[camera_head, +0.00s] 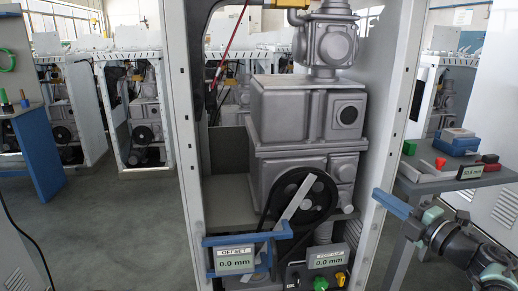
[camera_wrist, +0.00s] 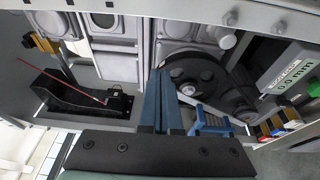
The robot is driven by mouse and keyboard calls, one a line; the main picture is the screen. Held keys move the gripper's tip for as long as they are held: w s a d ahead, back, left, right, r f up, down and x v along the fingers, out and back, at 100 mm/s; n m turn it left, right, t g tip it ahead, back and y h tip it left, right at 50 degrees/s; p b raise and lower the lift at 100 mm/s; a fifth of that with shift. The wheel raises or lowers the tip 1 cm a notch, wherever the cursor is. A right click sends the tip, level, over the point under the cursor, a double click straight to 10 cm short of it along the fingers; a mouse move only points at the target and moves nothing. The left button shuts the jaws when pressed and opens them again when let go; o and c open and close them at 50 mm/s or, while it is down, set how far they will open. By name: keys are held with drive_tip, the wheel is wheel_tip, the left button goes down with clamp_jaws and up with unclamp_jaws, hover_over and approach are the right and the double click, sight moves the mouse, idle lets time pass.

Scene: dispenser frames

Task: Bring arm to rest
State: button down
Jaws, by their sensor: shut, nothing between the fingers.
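My gripper (camera_head: 380,194) is at the right of the head view, in front of the right edge of the open dispenser frame. Its blue fingers are shut with nothing between them. They point left towards the frame. My arm runs down to the lower right corner. In the wrist view my gripper (camera_wrist: 161,75) shows its two blue fingers side by side, with the frame's inside behind them. The dispenser frame (camera_head: 174,110) holds a grey pump unit (camera_head: 292,110) and a black pulley (camera_head: 317,192).
A blue bracket with an OFFSET display (camera_head: 235,260) reading 0.0 mm stands at the frame's front. A second display (camera_head: 328,258) sits on a box with buttons. A side table (camera_head: 405,183) with tools and a 52.5 mm display (camera_head: 470,171) is close behind my arm. Open floor lies left.

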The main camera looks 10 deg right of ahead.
drive_tip(key=w+a+r+m+t, duration=0.1)
drive_tip(key=w+a+r+t, duration=0.25)
drive_tip(key=r, duration=0.35)
drive_tip(key=w+a+r+t, duration=0.2)
drive_tip(key=a+r, duration=0.3)
drive_tip(key=r, duration=0.3)
drive_tip(key=s+a+r+m+t+h, duration=0.2)
drive_tip(key=a+r+m, duration=0.2)
drive_tip(key=a+r, duration=0.15)
drive_tip(key=s+a+r+m+t+h, duration=0.2)
drive_tip(key=a+r+m+h, duration=0.15)
drive_tip(key=r, duration=0.35)
drive_tip(key=s+a+r+m, duration=0.4)
drive_tip(key=s+a+m, duration=0.4)
drive_tip(key=s, duration=0.5)
drive_tip(key=s+a+r+m, duration=0.45)
drive_tip(key=s+a, duration=0.55)
drive_tip(key=s, duration=0.3)
wheel_tip(320, 180, up, 26)
drive_tip(key=p, duration=2.7)
drive_tip(key=shift+w+d+m, duration=0.15)
drive_tip(key=shift+w+m, duration=0.1)
drive_tip(key=shift+m, duration=0.05)
drive_tip(key=c, duration=1.6)
unclamp_jaws()
drive_tip(key=shift+t, duration=0.25)
